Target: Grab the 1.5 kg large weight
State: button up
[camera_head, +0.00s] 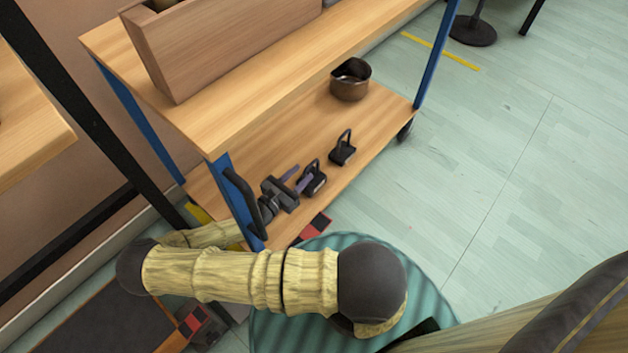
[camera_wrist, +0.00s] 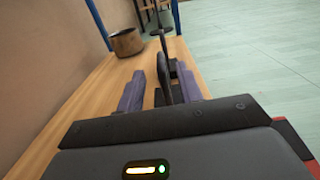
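Two black weights with upright loop handles stand on the lower wooden shelf. The nearer weight (camera_head: 315,180) is right by my gripper and has a pale marking on its side; the farther weight (camera_head: 343,151) stands beyond it, toward the pot. I cannot read a mass on either. My gripper (camera_head: 297,179) is open, low over the shelf, its purple fingers pointing at the nearer weight. In the wrist view the fingers (camera_wrist: 159,88) lie either side of the nearer weight (camera_wrist: 165,84), with visible gaps. The farther weight is partly hidden behind it there.
A brown metal pot (camera_head: 350,82) stands farther along the lower shelf (camera_head: 280,150). The cart has blue posts (camera_head: 436,55) and a black handle (camera_head: 240,200) close to my wrist. A wooden box (camera_head: 215,45) sits on the upper shelf. Green floor lies clear to the right.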

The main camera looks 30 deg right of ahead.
aim_at(311, 164)
jog(key=shift+d, duration=0.45)
jog(key=b+x, duration=0.3)
jog(key=x, duration=0.1)
jog(key=shift+w+b, duration=0.2)
jog(key=shift+b, duration=0.1)
jog(key=shift+w+d+r, duration=0.1)
jog(key=shift+d, duration=0.15)
jog(key=shift+w, duration=0.2)
jog(key=shift+s+d, duration=0.1)
jog(key=shift+d, duration=0.05)
jog(key=c, duration=0.6)
jog(key=shift+a, duration=0.4)
grip_shut()
